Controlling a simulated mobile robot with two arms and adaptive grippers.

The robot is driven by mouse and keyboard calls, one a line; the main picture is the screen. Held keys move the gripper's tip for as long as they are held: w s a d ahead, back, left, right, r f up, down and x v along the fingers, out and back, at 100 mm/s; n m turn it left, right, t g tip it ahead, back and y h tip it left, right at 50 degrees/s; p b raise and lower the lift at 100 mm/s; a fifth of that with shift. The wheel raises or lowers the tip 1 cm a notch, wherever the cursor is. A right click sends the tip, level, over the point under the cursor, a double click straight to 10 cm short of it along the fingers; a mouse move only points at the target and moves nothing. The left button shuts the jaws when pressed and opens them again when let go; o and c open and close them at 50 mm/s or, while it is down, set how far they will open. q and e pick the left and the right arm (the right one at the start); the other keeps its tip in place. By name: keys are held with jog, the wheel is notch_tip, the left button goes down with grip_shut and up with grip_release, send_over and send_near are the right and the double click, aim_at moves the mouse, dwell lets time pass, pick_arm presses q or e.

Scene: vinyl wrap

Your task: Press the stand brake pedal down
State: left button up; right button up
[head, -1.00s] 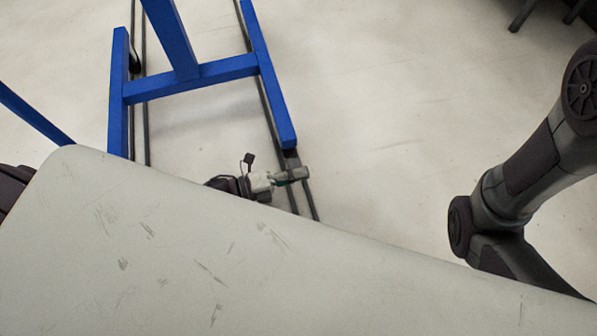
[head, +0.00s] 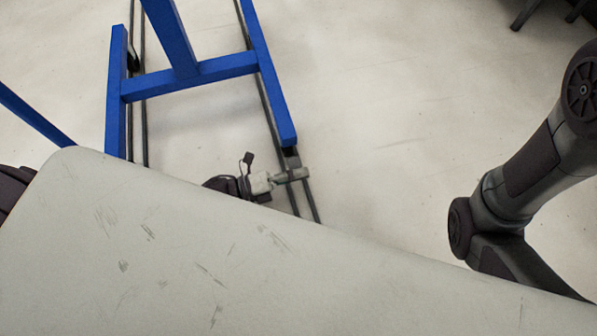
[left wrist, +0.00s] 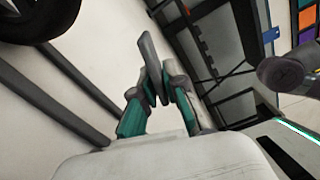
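The blue stand (head: 200,75) stands on the floor in the upper left of the head view. Its right leg ends beside a grey crosspiece (head: 292,175) over dark rails; I cannot tell surely whether this is the brake pedal. My left gripper (head: 272,181) is low beside the crosspiece, partly hidden by my pale body surface. Contact with the pedal cannot be made out. My right arm shows at the right, but its gripper is out of view.
A black wheel (left wrist: 32,18) and dark rails (left wrist: 50,95) lie left of the fingers in the left wrist view. A dark frame (left wrist: 215,60) stands to the right. Pale floor (head: 400,120) is clear right of the stand.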

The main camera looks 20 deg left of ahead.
pick_arm(q)
jog(key=shift+o, duration=1.4)
jog(key=v, duration=1.2)
